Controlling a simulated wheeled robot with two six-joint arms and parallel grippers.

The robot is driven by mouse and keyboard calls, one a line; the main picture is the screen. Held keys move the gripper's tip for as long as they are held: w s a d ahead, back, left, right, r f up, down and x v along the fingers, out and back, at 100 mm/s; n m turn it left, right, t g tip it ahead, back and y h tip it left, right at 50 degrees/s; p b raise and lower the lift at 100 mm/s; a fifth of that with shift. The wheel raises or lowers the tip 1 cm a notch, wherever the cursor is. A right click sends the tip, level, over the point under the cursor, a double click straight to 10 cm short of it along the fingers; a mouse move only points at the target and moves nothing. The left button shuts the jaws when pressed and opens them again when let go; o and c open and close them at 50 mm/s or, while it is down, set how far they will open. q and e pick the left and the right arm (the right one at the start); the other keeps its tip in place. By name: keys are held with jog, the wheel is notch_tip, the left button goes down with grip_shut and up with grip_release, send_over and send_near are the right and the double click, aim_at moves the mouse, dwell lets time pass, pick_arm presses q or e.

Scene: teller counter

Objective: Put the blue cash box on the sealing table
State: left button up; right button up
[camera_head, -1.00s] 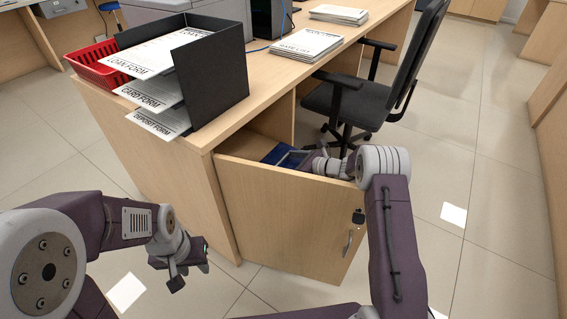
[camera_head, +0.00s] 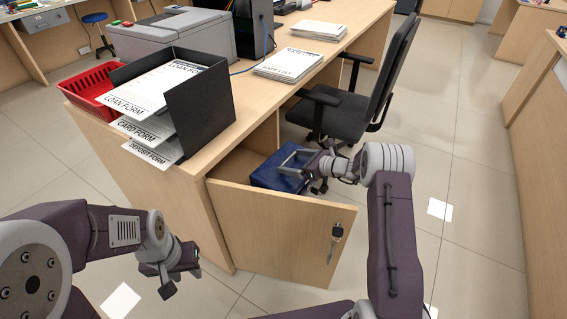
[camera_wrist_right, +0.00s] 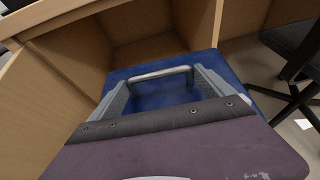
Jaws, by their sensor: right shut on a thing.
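The blue cash box (camera_head: 266,179) is in the head view, at the open cabinet under the desk, partly behind the cabinet door. Its grey handle shows on top. My right gripper (camera_head: 303,164) is shut on the box at its handle. In the right wrist view the blue box (camera_wrist_right: 228,78) lies just beyond the fingers, its handle bar (camera_wrist_right: 160,73) between them. My left gripper (camera_head: 178,278) hangs empty in front of the desk, low at the left; its jaw gap is unclear. I cannot tell which surface is the sealing table.
The cabinet door (camera_head: 270,235) stands open between my arms, with a key in its lock. The desk holds a black form tray (camera_head: 203,105), a red basket (camera_head: 92,90), a printer (camera_head: 170,35) and papers. An office chair (camera_head: 350,110) stands right; floor beyond is clear.

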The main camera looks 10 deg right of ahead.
jog(key=s+d+r+m+p, duration=0.1)
jog(key=s+d+r+p, duration=0.3)
jog(key=r+p, duration=0.6)
jog(key=s+d+r+t+h+p, duration=0.1)
jog(key=s+d+r+p, duration=0.25)
jog(key=r+p, duration=0.6)
jog(key=s+d+r+m+p, duration=0.1)
jog(key=s+d+r+p, duration=0.25)
jog(key=r+p, duration=0.6)
jog(key=s+a+r+n+g+y+p, duration=0.1)
jog(key=s+a+r+n+p, duration=0.1)
jog(key=s+a+r+p, duration=0.2)
jog(key=s+a+r+n+g+y+p, duration=0.1)
jog(key=s+a+r+p, duration=0.3)
jog(key=s+r+p, duration=0.4)
jog(key=s+n, duration=0.1)
jog(key=s, duration=0.2)
jog(key=shift+a+r+g+y+p, duration=0.2)
jog(key=shift+r+g+y+p, duration=0.2)
jog(key=shift+w, duration=0.1)
